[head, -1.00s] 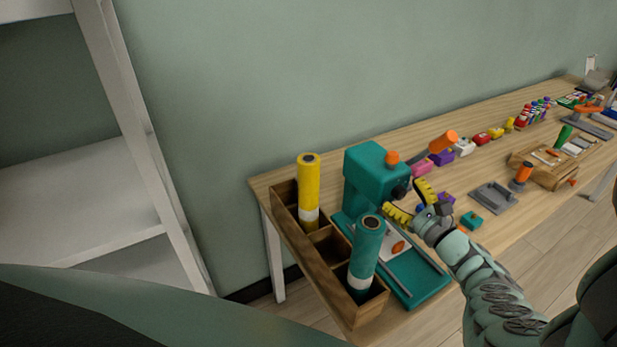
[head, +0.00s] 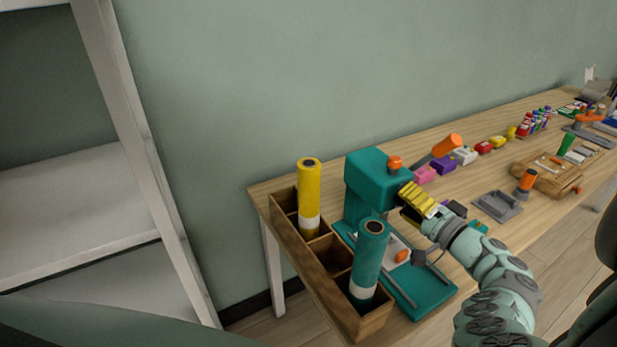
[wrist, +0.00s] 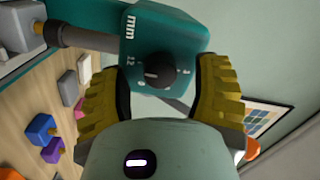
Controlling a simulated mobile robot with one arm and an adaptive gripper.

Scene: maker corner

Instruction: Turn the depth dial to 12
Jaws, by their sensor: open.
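The depth dial (wrist: 160,70) is a black round knob with a pale pointer line, on the face of the teal press (head: 370,172). My gripper (wrist: 158,92) has yellow ribbed fingers, open on both sides of the dial, with gaps to the knob. In the head view my gripper (head: 418,200) is at the press head and hides the dial.
A wooden divided box (head: 330,278) holding a yellow roll (head: 308,195) and a teal roll (head: 369,262) stands left of the press. A grey lever with an orange grip (head: 447,145) sticks out right. Small coloured blocks and a grey tray (head: 497,205) lie further right.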

